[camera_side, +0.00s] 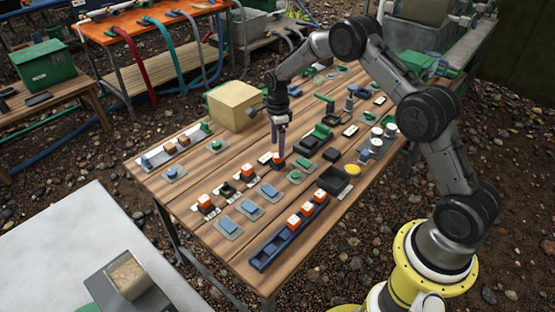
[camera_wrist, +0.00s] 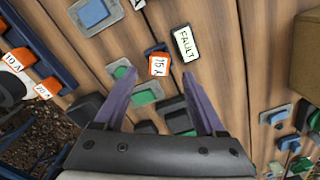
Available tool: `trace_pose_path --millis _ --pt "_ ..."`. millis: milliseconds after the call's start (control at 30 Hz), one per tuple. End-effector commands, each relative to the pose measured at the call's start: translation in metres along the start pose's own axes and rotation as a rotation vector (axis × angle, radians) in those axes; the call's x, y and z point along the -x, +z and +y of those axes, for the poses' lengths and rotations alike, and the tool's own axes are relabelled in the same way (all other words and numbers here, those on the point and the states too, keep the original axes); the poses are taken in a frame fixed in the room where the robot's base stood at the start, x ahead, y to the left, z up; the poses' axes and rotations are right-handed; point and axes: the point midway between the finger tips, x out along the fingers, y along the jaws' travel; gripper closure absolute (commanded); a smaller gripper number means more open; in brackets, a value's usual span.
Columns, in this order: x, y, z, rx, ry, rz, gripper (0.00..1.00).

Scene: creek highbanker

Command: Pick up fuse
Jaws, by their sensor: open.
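An orange fuse (camera_wrist: 158,65) with a white "15 A" label sits between my open fingertips in the wrist view, close to a "FAULT" label (camera_wrist: 186,43). In the side view, an orange fuse (camera_side: 277,162) stands on the wooden table directly under my gripper (camera_side: 279,148). My gripper points down, its purple fingers apart with nothing clamped. Whether the fingers touch the fuse cannot be told. Other orange fuses stand in a blue rack (camera_side: 263,262) at the table's front. More orange blocks stand in a row at left, including one at the near end (camera_side: 206,202).
A cardboard-coloured box (camera_side: 235,105) stands behind my gripper to the left. Blue switches (camera_side: 250,207), a black tray (camera_side: 333,181) and a yellow button (camera_side: 353,170) crowd the table around it. Bare wood shows between the rows.

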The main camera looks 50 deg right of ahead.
Motion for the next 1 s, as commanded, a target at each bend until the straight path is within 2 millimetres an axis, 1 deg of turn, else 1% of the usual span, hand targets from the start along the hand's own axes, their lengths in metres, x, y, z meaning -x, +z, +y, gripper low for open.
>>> trace_pose_path --millis 33,100,233,333,567,700,767,800,867,900,967,1000 --pt "-0.009 0.000 0.002 0.000 0.004 0.001 0.28" --pt "-0.020 0.001 0.002 0.001 0.005 0.002 0.28" --pt "-0.035 0.001 0.002 0.000 0.003 0.001 0.28" --pt "-0.040 0.001 0.001 0.000 0.001 0.000 0.28" --pt "-0.041 0.001 0.001 0.000 0.000 0.000 0.28" --pt "-0.041 0.001 0.001 0.000 0.000 0.000 0.53" --pt "-0.041 0.001 0.001 0.000 0.000 0.000 0.64" --pt "-0.041 0.001 0.001 0.000 0.000 0.000 0.71" --pt "-0.041 0.001 0.001 0.000 0.000 0.000 0.81" --pt "-0.041 0.001 0.001 0.000 0.000 0.000 0.89" --pt "-0.041 0.001 0.001 0.000 0.000 0.000 0.99" --pt "-0.041 0.001 0.001 0.000 0.000 0.000 1.00"
